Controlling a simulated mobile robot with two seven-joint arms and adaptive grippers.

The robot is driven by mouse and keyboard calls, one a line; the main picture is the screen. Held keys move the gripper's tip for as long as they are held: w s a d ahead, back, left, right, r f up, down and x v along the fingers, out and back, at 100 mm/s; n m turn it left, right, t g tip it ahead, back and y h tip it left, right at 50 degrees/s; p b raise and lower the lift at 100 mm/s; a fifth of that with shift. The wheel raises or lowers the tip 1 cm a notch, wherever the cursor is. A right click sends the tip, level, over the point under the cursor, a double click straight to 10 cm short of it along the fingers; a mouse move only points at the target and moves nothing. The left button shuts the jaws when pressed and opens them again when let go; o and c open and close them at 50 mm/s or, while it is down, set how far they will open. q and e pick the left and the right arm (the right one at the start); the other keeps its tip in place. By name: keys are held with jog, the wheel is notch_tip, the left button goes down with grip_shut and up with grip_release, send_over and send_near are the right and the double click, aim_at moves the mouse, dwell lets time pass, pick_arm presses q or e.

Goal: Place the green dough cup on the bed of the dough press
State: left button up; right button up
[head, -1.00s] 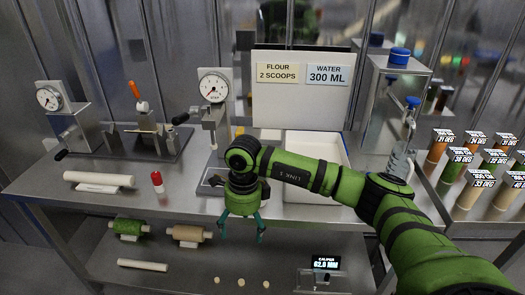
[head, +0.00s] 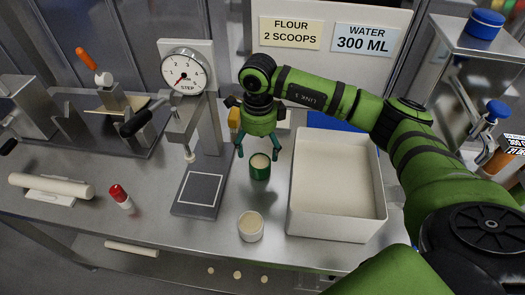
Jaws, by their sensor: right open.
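The green dough cup (head: 260,171), with pale dough in its top, stands upright on the steel counter, right of the dough press. The dough press (head: 206,140) has a round dial, a lever and a flat grey bed (head: 184,199) marked with a white square outline; the bed is empty. My right gripper (head: 258,154) points down, open, with its teal fingertips at the cup's rim, one to each side. I cannot tell whether they touch it. My left gripper is out of view.
A white cup of dough (head: 250,231) stands in front of the green cup. A large white tray (head: 292,205) lies close on the right. A red-capped shaker (head: 121,199) and a rolling pin (head: 50,185) are on the left. The counter between the press and green cup is clear.

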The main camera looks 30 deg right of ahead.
aim_at(258, 160)
jog(key=shift+s+a+f+p, duration=0.2)
jog(key=shift+s+f+p, duration=0.1)
jog(key=shift+f+p, duration=0.25)
jog(key=shift+s+a+f+p, duration=0.2)
jog(key=shift+s+f+p, duration=0.1)
jog(key=shift+f+p, duration=0.25)
notch_tip(258, 160, down, 4)
jog(key=shift+w+r+p, duration=0.1)
jog(key=shift+p, duration=0.35)
jog(key=c, duration=1.2)
jog(key=shift+c, duration=1.3)
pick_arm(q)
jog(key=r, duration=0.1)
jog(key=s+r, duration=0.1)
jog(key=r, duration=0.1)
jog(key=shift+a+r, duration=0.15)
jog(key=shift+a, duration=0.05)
